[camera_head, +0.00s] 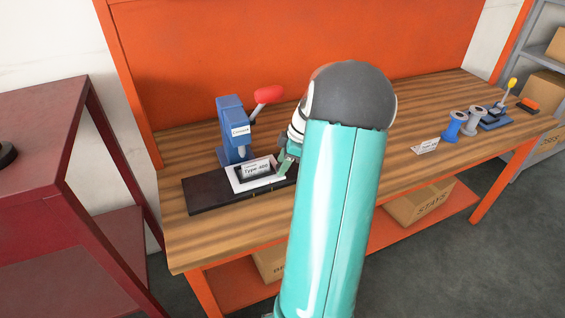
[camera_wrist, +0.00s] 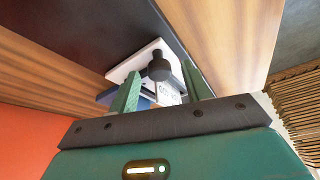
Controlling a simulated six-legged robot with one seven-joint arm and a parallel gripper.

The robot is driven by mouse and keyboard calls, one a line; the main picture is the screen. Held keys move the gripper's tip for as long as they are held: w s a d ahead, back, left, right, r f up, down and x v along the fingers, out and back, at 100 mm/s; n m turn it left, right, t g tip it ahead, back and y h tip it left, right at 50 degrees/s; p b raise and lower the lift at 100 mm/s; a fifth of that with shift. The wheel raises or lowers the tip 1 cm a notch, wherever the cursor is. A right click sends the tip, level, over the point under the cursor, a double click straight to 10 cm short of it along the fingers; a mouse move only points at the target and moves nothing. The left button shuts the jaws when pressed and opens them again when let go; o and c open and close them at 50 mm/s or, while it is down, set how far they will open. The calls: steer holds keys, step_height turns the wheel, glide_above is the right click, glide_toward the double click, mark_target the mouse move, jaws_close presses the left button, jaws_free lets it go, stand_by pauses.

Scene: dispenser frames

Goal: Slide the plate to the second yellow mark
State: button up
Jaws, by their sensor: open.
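The white plate (camera_head: 238,184) lies on a black base (camera_head: 205,197) under a blue press (camera_head: 232,120). A dark block labelled "Type-400" (camera_head: 256,168) stands on it. Small yellow marks (camera_head: 254,192) show along the base's front edge; which mark the plate lines up with I cannot tell. My gripper (camera_head: 288,163) is at the plate's right end, partly hidden by my arm. In the wrist view, my open fingers (camera_wrist: 161,72) stand either side of a black round knob (camera_wrist: 158,66) at the white plate (camera_wrist: 138,63). Contact with the knob is unclear.
The press has a red-ended lever (camera_head: 268,95) above my gripper. An orange panel (camera_head: 200,50) backs the wooden bench (camera_head: 320,190). A dark red table (camera_head: 50,120) is at left.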

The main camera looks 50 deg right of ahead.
steer(key=shift+w+f, duration=0.1)
steer(key=shift+f, duration=0.15)
jaws_close()
steer(key=shift+w+a, duration=0.15)
